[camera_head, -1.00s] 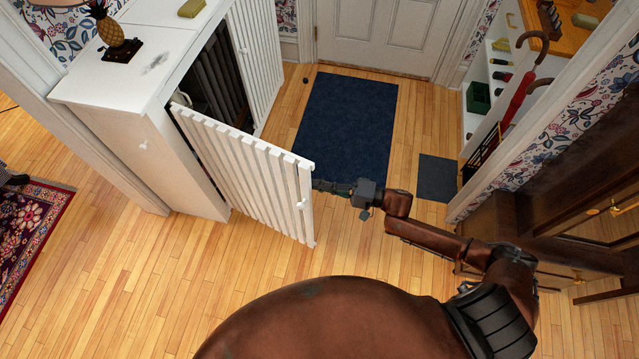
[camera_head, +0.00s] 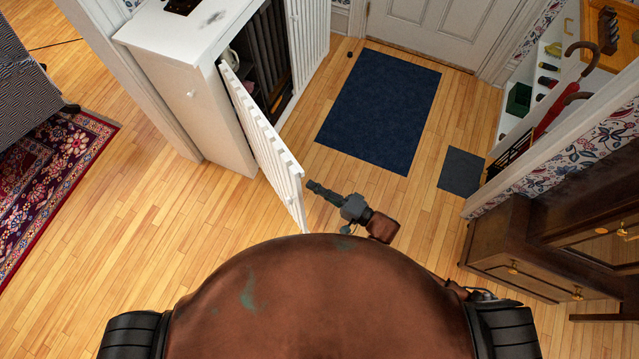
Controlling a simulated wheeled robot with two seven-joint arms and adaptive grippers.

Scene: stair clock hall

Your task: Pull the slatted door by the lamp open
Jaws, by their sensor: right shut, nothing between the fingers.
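The white slatted door (camera_head: 262,137) nearest me stands well open from the white cabinet (camera_head: 185,85), its free edge swung out toward me. Its hinge side is at the cabinet's near front corner. My right gripper (camera_head: 313,187) is shut and empty, just right of the door's free edge, on its inner side. I cannot tell whether the fingertip touches the door. The lamp itself is out of view; only its dark base (camera_head: 183,6) shows on the cabinet top at the upper edge. My left gripper is not in view.
A second slatted door (camera_head: 306,35) also stands open farther back. A blue mat (camera_head: 380,105) and a small grey mat (camera_head: 461,171) lie on the wood floor. A dark wooden cabinet (camera_head: 535,245) stands at right. Floor left of the door is clear up to the patterned rug (camera_head: 55,190).

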